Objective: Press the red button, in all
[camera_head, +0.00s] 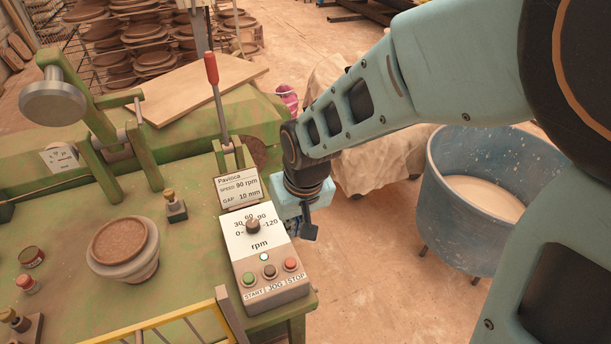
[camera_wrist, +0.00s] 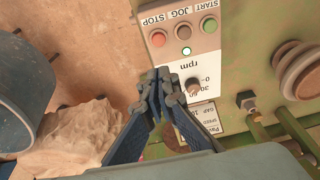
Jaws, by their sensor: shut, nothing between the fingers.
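The red button (camera_head: 291,264) is marked STOP and sits at the right end of a button row on the control box (camera_head: 240,233). In the wrist view the red button (camera_wrist: 158,39) is at the upper middle, ahead of my fingertips and unobstructed. A brown JOG button (camera_head: 270,271) and a green START button (camera_head: 249,279) are beside it. My gripper (camera_head: 309,222) is right of the box in the head view, apart from the red button. In the wrist view my gripper (camera_wrist: 158,88) is shut and empty, overlapping the box's edge in the picture.
The box has an rpm dial (camera_head: 253,226) and a small lit lamp (camera_head: 264,257). A label card (camera_head: 239,190) and a red-tipped lever (camera_head: 213,80) stand behind it. A yellow rail (camera_head: 170,318) is at the front. A blue tub (camera_head: 455,230) stands right.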

